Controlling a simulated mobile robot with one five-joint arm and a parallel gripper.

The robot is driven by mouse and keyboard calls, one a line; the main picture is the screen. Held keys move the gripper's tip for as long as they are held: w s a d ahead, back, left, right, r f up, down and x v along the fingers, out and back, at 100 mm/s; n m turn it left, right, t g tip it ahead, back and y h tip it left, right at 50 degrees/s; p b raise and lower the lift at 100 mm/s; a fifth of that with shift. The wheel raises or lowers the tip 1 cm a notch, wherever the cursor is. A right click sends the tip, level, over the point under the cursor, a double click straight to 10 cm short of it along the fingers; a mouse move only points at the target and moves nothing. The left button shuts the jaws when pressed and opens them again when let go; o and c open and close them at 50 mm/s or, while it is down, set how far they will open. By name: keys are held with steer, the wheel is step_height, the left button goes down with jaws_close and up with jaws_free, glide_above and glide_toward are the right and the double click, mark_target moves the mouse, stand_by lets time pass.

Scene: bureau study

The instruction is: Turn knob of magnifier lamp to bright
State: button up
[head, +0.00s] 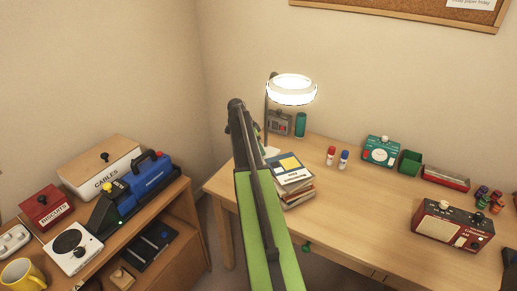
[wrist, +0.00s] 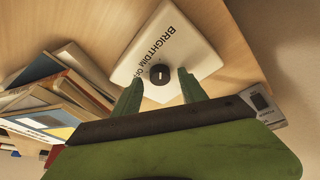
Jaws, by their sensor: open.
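The magnifier lamp (head: 292,88) stands at the back left of the desk, its ring head glowing white. In the wrist view its pale base (wrist: 190,38) carries the words BRIGHT, DIM and OFF. The dark round knob (wrist: 160,75) has a light pointer line; I cannot tell for sure which word it marks. My gripper (wrist: 161,76) is open, its two green fingers on either side of the knob. I cannot tell whether they touch it.
A stack of books (head: 290,182) lies beside my arm, and also shows at left in the wrist view (wrist: 70,75). A grey device (head: 279,122) and a teal cup (head: 300,125) stand near the lamp. A red radio (head: 452,225) is at right. The desk's middle front is clear.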

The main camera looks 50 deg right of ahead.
steer(key=p+v, duration=1.5)
steer(key=v, duration=0.2)
steer(key=shift+p, duration=0.3)
steer(key=shift+a+r, duration=0.1)
steer(key=w+a+n+t, duration=0.1)
steer(key=w+a+n, duration=0.1)
steer(key=a, duration=1.1)
steer(key=w+a+n+t, duration=0.1)
steer(key=w+a+n, duration=0.15)
steer(key=a, duration=1.15)
steer(key=s+a+f+n+y, duration=0.1)
steer(key=s+a+n+y, duration=0.1)
steer(key=s+a+n, duration=0.6)
steer(key=s+a+n+y, duration=0.2)
steer(key=s+a+n, duration=0.6)
steer(key=a, duration=0.6)
steer(key=shift+a+f+n, duration=0.4)
steer(key=shift+n, duration=0.55)
